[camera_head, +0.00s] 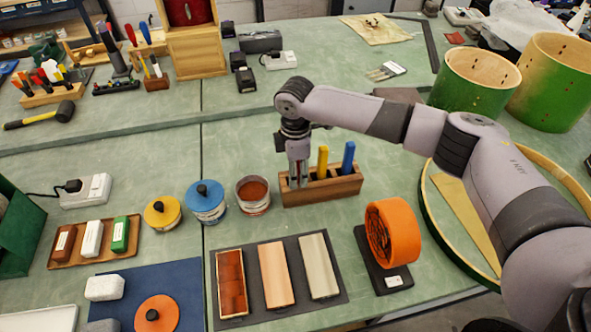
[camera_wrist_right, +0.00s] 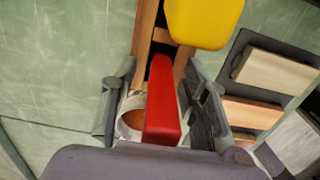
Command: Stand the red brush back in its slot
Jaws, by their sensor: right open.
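The wooden brush holder (camera_head: 335,188) stands on the green bench, with a yellow brush (camera_head: 322,163) and a blue brush (camera_head: 348,158) upright in it. My right gripper (camera_head: 298,172) points down over the holder's left end. In the right wrist view the red brush (camera_wrist_right: 162,100) lies between the open fingers of my right gripper (camera_wrist_right: 160,108), with a gap visible on the left side. Its lower end is hidden, so I cannot tell how it sits in the holder (camera_wrist_right: 146,35). The yellow brush (camera_wrist_right: 203,20) is close by. In the head view my gripper hides the red brush. My left gripper is out of view.
An open tin (camera_head: 253,194) with red-brown contents stands just left of the holder. A dark tray (camera_head: 331,277) with several blocks lies in front. An orange roll (camera_head: 392,232) stands at the right front. A green hoop (camera_head: 436,226) lies under my right arm.

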